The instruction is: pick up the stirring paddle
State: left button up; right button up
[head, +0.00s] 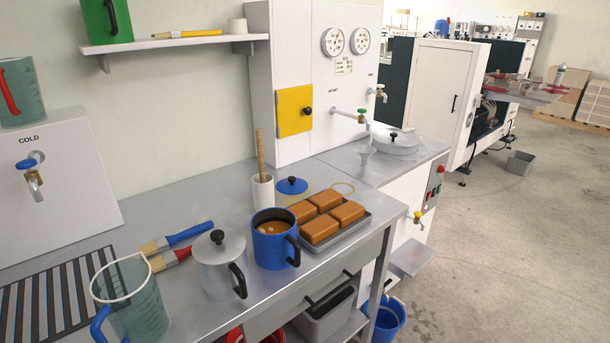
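A wooden stick, which looks like the stirring paddle (260,150), stands nearly upright in a white cylindrical holder (263,193) at the back of the metal bench (190,215). Its lower end is hidden inside the holder. Neither of my grippers shows in the head view.
In front of the holder stand a blue mug (271,243) of brown liquid and a lidded metal pot (217,268). A blue lid (291,186) and a tray (350,232) of brown blocks lie to the right. Two brushes (180,238) and a clear jug (133,300) are left.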

aim_at(258, 132)
jog(key=z, duration=1.1)
jog(key=i, duration=1.2)
jog(key=u, duration=2.15)
